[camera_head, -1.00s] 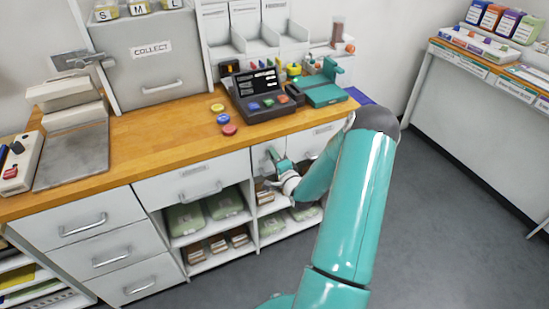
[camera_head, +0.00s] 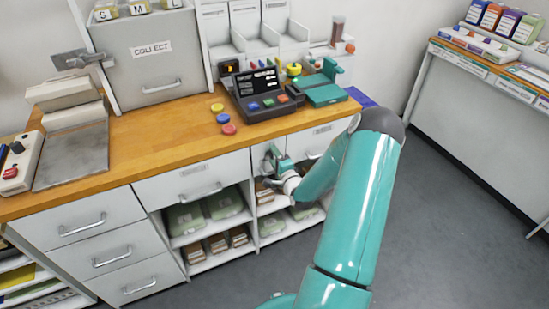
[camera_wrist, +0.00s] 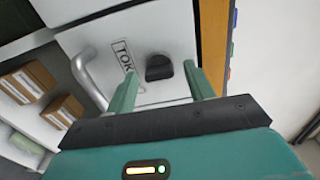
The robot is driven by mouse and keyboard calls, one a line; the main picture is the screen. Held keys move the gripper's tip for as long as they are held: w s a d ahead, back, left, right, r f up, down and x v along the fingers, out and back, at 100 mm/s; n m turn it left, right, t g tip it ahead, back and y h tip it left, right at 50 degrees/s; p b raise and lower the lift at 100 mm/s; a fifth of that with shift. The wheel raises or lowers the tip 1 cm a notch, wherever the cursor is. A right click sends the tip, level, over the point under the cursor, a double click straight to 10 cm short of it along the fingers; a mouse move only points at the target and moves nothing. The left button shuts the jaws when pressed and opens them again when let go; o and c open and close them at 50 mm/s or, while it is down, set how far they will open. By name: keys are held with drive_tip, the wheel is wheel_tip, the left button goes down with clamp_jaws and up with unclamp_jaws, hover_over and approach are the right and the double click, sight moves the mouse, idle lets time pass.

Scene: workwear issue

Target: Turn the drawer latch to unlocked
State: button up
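In the wrist view, a pale grey drawer front (camera_wrist: 150,35) carries a partly hidden label reading "TOK", a curved bar handle (camera_wrist: 88,80) and a small black latch knob (camera_wrist: 159,68). My gripper (camera_wrist: 160,80) is open, its two teal fingers on either side of the knob in the picture. A gap shows between the knob and each finger; I cannot tell how deep the fingers reach. In the head view, my gripper (camera_head: 274,158) is at the drawer front under the worktop and hides the latch. No lock marking is readable.
The wooden worktop (camera_head: 165,143) juts above the drawers and shows at the right in the wrist view (camera_wrist: 213,40). Open shelves with brown boxes (camera_wrist: 28,82) lie below. A control console (camera_head: 262,98) stands on the worktop. The grey floor (camera_head: 440,200) at right is clear.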

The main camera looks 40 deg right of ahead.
drive_tip(key=shift+s, duration=0.1)
drive_tip(key=v, duration=1.3)
drive_tip(key=shift+s+a, duration=0.15)
drive_tip(key=shift+s, duration=0.15)
drive_tip(key=shift+w+r, duration=0.1)
